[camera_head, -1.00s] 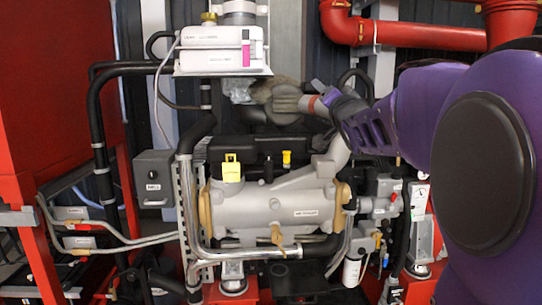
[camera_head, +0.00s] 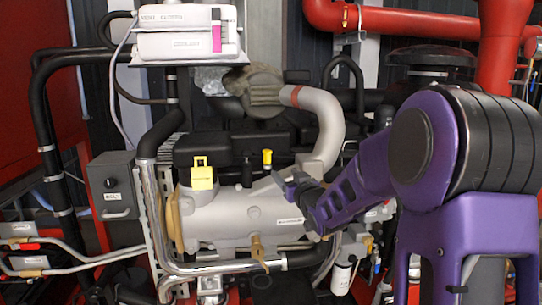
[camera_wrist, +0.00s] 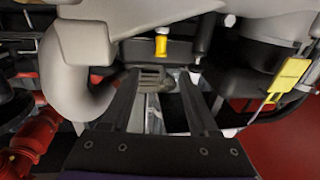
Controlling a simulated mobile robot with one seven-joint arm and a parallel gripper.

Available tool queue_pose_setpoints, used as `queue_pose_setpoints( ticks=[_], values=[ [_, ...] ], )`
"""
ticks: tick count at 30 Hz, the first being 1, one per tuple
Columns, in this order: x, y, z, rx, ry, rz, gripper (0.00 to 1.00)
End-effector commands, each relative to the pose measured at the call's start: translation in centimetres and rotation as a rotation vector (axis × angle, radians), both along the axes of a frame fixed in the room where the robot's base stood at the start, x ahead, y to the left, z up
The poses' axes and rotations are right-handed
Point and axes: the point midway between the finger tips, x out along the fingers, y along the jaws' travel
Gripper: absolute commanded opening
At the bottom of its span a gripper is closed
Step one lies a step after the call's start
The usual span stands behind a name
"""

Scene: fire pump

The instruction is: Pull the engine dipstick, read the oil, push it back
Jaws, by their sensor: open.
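A small yellow-topped upright piece (camera_head: 267,157) stands at the back of the grey engine housing in the head view; it looks like the dipstick handle. It also shows at the top middle of the wrist view (camera_wrist: 161,45). Its lower end is hidden behind the housing. My gripper (camera_head: 288,181) is open and empty, just right of and below this yellow piece in the head view. In the wrist view the jaws of my gripper (camera_wrist: 158,76) are spread, with the yellow piece beyond their tips and apart from them. No oil mark is visible.
A larger yellow cap (camera_head: 202,176) sits left on the grey housing (camera_head: 225,220). A black post (camera_head: 247,172) stands between the two yellow parts. A curved grey pipe (camera_head: 330,120) rises close to my gripper. A white tank (camera_head: 185,32) hangs above. A tan handle (camera_head: 259,252) sits low.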

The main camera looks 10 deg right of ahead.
Motion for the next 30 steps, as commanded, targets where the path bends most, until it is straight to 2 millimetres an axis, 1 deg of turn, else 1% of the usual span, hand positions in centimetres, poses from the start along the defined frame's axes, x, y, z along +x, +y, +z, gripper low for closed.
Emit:
queue_pose_setpoints(
  ticks=[2, 5, 8, 12, 21, 27, 30],
  values=[
    [0.3, 0.1, -0.1, -0.002, 0.0, 0.002, 0.6],
    [1.2, 0.3, -0.1, -0.003, 0.0, 0.003, 0.6],
    [2.9, 0.6, -0.1, -0.002, -0.001, 0.004, 0.6],
    [5.7, 1.0, -0.1, 0.0, 0.0, 0.003, 0.6],
    [11.2, 1.9, -0.1, -0.001, -0.001, 0.003, 0.6],
    [14.4, 2.4, -0.1, -0.001, 0.0, 0.003, 0.6],
    [15.6, 2.6, -0.1, -0.001, 0.0, 0.002, 0.6]
  ],
)
